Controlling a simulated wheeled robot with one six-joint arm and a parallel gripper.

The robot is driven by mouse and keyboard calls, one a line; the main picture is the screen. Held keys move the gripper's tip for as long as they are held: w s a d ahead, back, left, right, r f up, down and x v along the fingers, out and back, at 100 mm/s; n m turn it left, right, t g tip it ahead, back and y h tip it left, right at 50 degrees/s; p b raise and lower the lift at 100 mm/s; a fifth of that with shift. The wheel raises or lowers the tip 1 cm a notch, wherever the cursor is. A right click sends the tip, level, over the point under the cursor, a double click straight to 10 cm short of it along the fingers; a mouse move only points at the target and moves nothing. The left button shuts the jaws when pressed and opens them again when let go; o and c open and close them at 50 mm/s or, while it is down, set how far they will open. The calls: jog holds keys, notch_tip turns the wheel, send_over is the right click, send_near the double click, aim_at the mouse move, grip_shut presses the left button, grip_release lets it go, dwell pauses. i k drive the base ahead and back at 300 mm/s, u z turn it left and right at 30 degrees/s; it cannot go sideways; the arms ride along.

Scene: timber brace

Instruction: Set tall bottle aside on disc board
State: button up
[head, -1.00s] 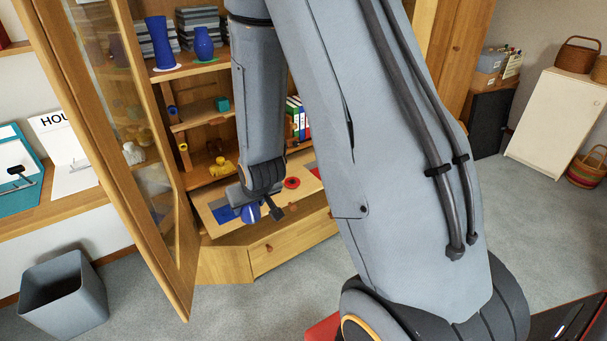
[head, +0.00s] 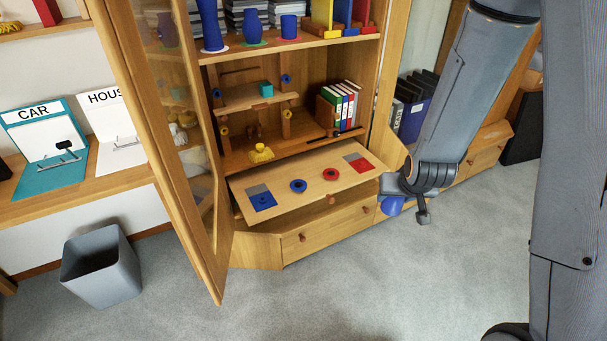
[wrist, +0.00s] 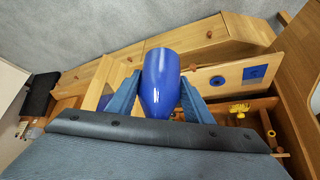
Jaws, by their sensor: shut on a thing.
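My gripper (wrist: 157,97) is shut on a smooth blue bottle (wrist: 160,80), with one finger on each side of it in the wrist view. In the head view my gripper (head: 398,188) hangs just off the right end of the disc board, and only a small part of the blue bottle (head: 391,206) shows below it. The disc board (head: 315,163) is a pale wooden board sticking out of the cabinet. It has a blue disc (head: 298,186), a red disc (head: 331,174), and a blue-and-grey and a red-and-grey square patch at its ends.
Above the board, a yellow toy (head: 261,153) and binders (head: 345,104) stand in the cabinet. Blue vessels (head: 210,28) stand on the upper shelf. The open glass door (head: 190,160) blocks the left side. Floor in front is free; a grey bin (head: 97,265) stands left.

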aim_at(272, 177)
jog(key=k, duration=0.55)
jog(key=u, duration=1)
jog(key=i, duration=1.5)
